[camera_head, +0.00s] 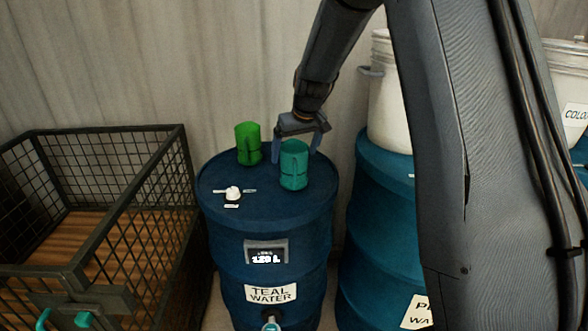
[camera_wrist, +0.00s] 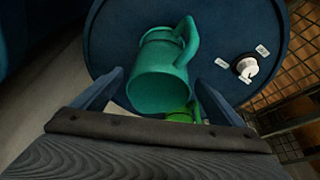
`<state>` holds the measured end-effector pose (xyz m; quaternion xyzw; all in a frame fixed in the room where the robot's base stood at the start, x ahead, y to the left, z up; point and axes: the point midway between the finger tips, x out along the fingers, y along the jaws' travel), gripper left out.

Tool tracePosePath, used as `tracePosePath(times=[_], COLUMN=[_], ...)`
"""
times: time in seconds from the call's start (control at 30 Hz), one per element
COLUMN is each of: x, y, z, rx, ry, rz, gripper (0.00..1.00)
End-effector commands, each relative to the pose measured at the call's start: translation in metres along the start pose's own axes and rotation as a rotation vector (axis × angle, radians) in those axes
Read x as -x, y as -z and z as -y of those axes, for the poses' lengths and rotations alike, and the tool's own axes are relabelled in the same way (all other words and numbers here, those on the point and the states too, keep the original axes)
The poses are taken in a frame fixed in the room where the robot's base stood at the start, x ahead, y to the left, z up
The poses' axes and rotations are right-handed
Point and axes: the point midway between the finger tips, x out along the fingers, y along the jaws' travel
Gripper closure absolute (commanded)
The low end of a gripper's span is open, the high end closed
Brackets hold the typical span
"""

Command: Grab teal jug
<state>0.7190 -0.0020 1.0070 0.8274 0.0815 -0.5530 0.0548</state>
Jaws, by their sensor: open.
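The teal jug (camera_head: 294,166) stands upright on top of the blue barrel labelled "TEAL WATER" (camera_head: 268,233), near the right side of its lid. In the wrist view the teal jug (camera_wrist: 163,72) is ahead of the jaws, its handle toward the upper right. My gripper (camera_head: 298,150) is open and empty, pointing down at the jug. In the head view the fingers lie left and right of the jug's upper part, seemingly behind it. I cannot tell whether they touch it. In the wrist view my gripper (camera_wrist: 163,95) shows its fingers spread wide.
A green jug (camera_head: 248,143) stands close by on the same lid; it also shows in the wrist view (camera_wrist: 181,115). A white valve knob (camera_head: 233,193) is on the lid. A wire-mesh crate (camera_head: 110,225) stands left. Another blue barrel (camera_head: 372,240) with a white bucket (camera_head: 388,110) stands right.

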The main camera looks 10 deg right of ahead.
Motion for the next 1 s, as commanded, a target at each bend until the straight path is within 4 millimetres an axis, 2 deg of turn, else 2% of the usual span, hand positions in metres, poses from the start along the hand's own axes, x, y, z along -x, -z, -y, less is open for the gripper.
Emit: tracePosePath(times=[0.2,0.23,0.5,0.6,0.87,1.0], x=[-0.001,-0.001,-0.001,-0.001,0.003,0.019], y=[0.000,0.000,0.000,0.000,0.002,0.010], z=[0.000,0.000,0.000,0.000,0.000,0.000], rx=[0.000,0.000,-0.001,-0.001,0.000,-0.001], ry=[0.000,0.000,0.000,0.000,0.000,-0.001], rz=[0.000,0.000,0.000,-0.001,-0.002,-0.005], gripper=[0.08,0.11,0.57,0.69,0.69,0.69])
